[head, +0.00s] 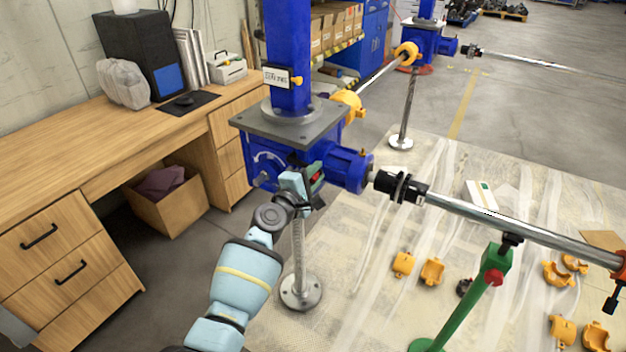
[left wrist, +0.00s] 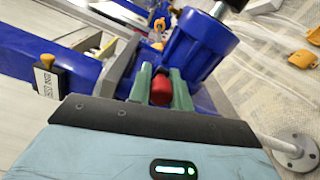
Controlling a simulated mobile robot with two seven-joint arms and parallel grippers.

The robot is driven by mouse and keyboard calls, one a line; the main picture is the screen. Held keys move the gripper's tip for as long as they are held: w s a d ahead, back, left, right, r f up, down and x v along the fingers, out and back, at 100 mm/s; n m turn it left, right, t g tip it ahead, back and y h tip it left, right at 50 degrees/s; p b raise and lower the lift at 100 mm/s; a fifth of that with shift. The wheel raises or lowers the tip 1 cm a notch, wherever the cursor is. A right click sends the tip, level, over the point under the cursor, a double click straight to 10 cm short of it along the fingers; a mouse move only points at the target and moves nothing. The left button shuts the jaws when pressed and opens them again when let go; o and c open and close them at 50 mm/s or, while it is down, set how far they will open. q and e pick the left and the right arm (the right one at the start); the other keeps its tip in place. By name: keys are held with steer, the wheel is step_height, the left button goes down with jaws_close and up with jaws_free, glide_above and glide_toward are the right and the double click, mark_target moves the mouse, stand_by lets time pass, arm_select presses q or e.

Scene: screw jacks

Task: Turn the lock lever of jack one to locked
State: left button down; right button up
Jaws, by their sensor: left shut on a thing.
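The near blue screw jack (head: 290,60) stands in the middle of the head view, its gearbox under a grey plate. I take it for jack one, but its label is too small to read. The red lock lever (head: 317,175) is at the front of the gearbox, mostly hidden by my gripper. My left gripper (head: 312,181) reaches it from below. In the left wrist view, the green fingers of the gripper (left wrist: 160,84) are shut on either side of the red lever end (left wrist: 161,92). The lever's lock marks are not readable. My right gripper is out of view.
A wooden desk (head: 60,130) is on the left. A metal shaft (head: 520,228) runs right from the gearbox over a green stand (head: 465,295). Several orange coupling halves (head: 432,271) lie on the sheeted floor. A second blue jack (head: 422,45) stands behind.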

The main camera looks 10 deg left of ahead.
arm_select(q)
steer(key=shift+r+n, duration=0.1)
steer(key=shift+n, duration=0.4)
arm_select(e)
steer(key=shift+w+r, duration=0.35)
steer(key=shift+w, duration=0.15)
arm_select(q)
steer(key=c, duration=1.3)
jaws_free()
steer(key=shift+a, duration=0.1)
steer(key=shift+r, duration=0.15)
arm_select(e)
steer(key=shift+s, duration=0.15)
arm_select(q)
steer(key=shift+s+p, duration=0.1)
steer(key=shift+p, duration=0.2)
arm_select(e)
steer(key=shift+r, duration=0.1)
